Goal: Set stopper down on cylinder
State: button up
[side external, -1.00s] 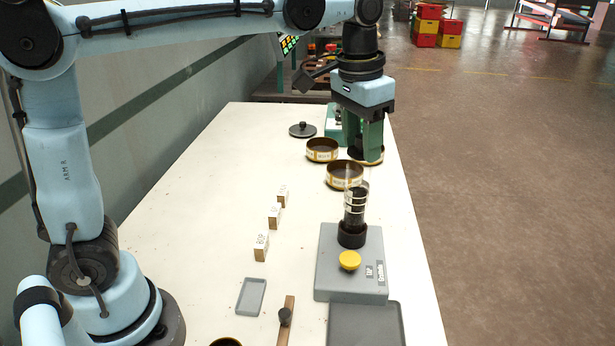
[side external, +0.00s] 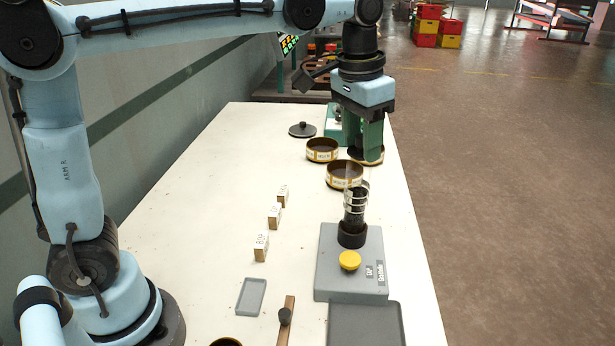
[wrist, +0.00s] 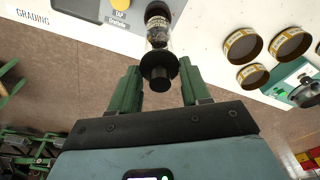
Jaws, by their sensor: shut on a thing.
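The stopper (wrist: 160,73), dark with a wide flange and a round knob, sits between my gripper's green fingertips (wrist: 161,70) in the wrist view. My gripper is shut on it. The cylinder (side external: 355,208) is clear, with dark contents and pale rings, and stands upright in a black holder. In the wrist view the cylinder (wrist: 157,28) shows just past the stopper; their exact gap is hard to tell.
The cylinder's holder is on a grey tapper unit (side external: 337,285) with a yellow button (side external: 349,260). Round sieves (side external: 345,175) stand behind it. Small labelled blocks (side external: 274,215) and a grey tray (side external: 251,296) lie to the left.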

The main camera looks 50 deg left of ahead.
aim_at(349, 153)
jog(key=shift+f, duration=0.95)
jog(key=o, duration=1.1)
jog(key=shift+r, duration=0.1)
notch_tip(349, 153, up, 12)
jog(key=s, duration=0.1)
jog(key=shift+s+a, duration=0.15)
jog(key=shift+s, duration=0.1)
jog(key=s+a+f+t, duration=0.2)
jog(key=s+f, duration=0.1)
jog(key=f, duration=0.3)
jog(key=s+a+f+n+t, duration=0.1)
jog(key=s+a+f+t, duration=0.1)
jog(key=s+f, duration=0.2)
jog(key=s+a+f+n+t, duration=0.1)
jog(key=s+a+f, duration=0.1)
jog(key=f, duration=0.8)
jog(key=shift+s+a+t, duration=0.4)
jog(key=shift+s, duration=0.4)
